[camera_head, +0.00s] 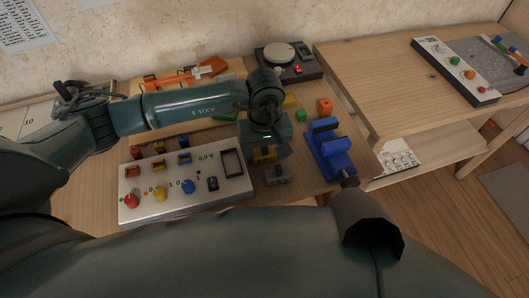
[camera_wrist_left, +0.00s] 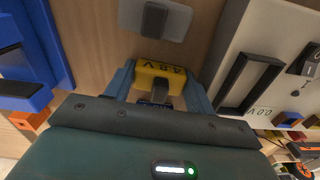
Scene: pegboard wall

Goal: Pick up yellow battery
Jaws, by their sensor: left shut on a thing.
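The yellow battery (camera_head: 264,155) is on the wooden workbench, just right of the white control panel. In the left wrist view it appears as a yellow block (camera_wrist_left: 158,72) marked 4.8 V. My left gripper (camera_head: 265,148) reaches over it from above. In the left wrist view the two blue-grey fingers (camera_wrist_left: 158,88) stand on either side of the battery and are shut on it. I cannot tell whether the battery touches the bench. My right gripper is not in view.
A grey block (camera_head: 278,175) lies close in front of the battery. A blue vise-like device (camera_head: 328,150) stands to the right. The white panel (camera_head: 150,187) with knobs and a 0.0 V display is on the left. Green and orange cubes (camera_head: 325,106) and a scale-like device (camera_head: 288,62) are behind.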

